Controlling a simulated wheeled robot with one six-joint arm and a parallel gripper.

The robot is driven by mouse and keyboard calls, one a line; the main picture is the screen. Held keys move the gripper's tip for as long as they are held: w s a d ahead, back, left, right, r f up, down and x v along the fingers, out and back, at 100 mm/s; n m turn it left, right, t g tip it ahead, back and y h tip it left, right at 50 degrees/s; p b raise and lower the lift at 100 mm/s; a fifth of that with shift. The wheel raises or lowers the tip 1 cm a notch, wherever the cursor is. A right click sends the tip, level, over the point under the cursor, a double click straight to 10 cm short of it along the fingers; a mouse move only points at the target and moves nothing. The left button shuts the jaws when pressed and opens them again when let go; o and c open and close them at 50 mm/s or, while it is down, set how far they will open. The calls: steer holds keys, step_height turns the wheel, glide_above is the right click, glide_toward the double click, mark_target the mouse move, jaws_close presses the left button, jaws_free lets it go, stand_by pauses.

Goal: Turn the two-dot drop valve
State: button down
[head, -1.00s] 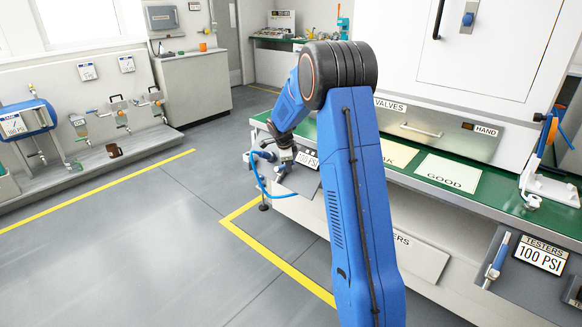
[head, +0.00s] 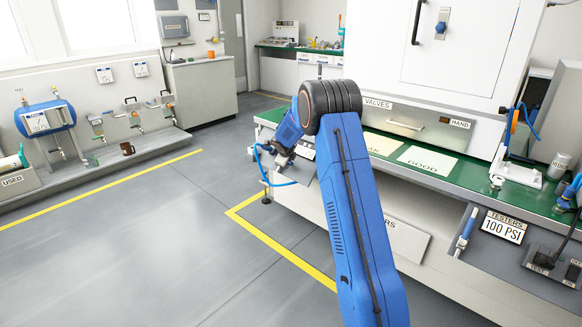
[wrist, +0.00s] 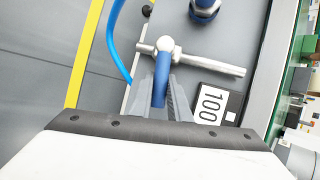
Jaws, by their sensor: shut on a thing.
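In the wrist view my gripper (wrist: 164,100) is shut on a blue valve handle (wrist: 162,72). The handle joins a silver fitting with a round hub and a crossbar (wrist: 215,66), on a grey panel. I see no dots on it, so I cannot tell whether this is the two-dot drop valve. A blue hose (wrist: 117,42) curves beside it, and a plate reading 100 (wrist: 214,103) is to the right. In the head view my gripper (head: 279,156) is at the bench's left end, and my arm partly hides the valve area.
The green bench (head: 545,209) carries a GOOD sheet (head: 428,160) and a white stand (head: 513,173). A tester panel (head: 497,248) is at the right. A blue tank (head: 46,117) and several valves line the left wall. The grey floor (head: 110,255) at left is clear.

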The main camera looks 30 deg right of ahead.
steer(key=shift+a+f, duration=0.1)
stand_by(0.4)
steer(key=c, duration=1.7)
jaws_free()
steer(key=shift+o, duration=0.2)
steer(key=v, duration=1.7)
steer(key=shift+s, duration=0.25)
